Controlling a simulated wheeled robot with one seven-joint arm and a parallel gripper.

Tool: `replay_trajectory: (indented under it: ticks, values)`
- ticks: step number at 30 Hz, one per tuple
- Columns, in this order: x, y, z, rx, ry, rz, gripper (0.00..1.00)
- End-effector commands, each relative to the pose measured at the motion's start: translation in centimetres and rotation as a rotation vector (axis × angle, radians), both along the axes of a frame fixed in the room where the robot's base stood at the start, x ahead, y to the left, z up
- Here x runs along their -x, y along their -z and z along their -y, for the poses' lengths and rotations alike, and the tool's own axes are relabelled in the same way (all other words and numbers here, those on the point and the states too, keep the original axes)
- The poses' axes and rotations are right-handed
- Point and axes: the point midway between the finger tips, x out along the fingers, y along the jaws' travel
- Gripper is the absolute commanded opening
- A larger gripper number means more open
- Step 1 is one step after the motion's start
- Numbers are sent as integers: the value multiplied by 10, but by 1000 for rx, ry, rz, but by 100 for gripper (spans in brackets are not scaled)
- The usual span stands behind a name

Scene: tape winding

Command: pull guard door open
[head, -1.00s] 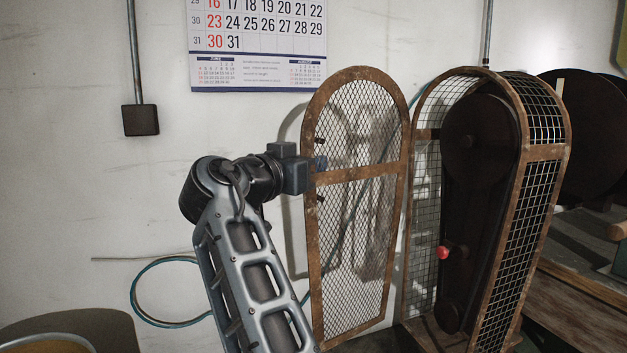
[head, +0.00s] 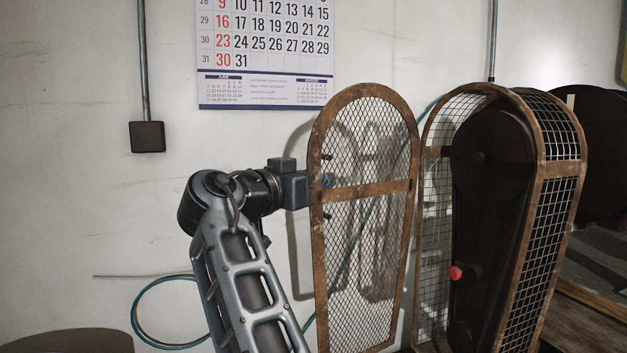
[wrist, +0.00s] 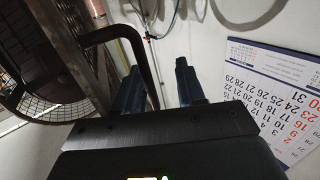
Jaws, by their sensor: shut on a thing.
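The guard door (head: 364,189), a rusty brown arched frame with wire mesh, stands wide open to the left of its guard housing (head: 548,168). My gripper (head: 326,181) is at the door's free left edge, a little above mid-height. In the wrist view a dark brown bent handle bar (wrist: 139,58) runs down between the fingers of my gripper (wrist: 162,84), which are closed on it. The exact contact is partly hidden by the left finger.
A wall calendar (head: 265,50) hangs behind the door. A conduit box (head: 147,137) and a looped hose (head: 150,310) are on the wall at left.

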Motion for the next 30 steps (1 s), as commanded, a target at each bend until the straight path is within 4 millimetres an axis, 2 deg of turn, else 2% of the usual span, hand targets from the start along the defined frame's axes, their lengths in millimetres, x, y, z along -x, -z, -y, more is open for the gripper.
replay_trajectory:
  ticks: [1, 5, 18, 24, 30]
  values:
    - [-7, -2, 10, -14, -4, 8, 29]
    - [-3, -3, 6, -14, -4, 9, 29]
    - [51, -2, -43, -2, -6, 3, 29]
    - [61, -1, -51, 0, -2, 3, 29]
    - [62, -1, -52, 0, -1, 2, 29]
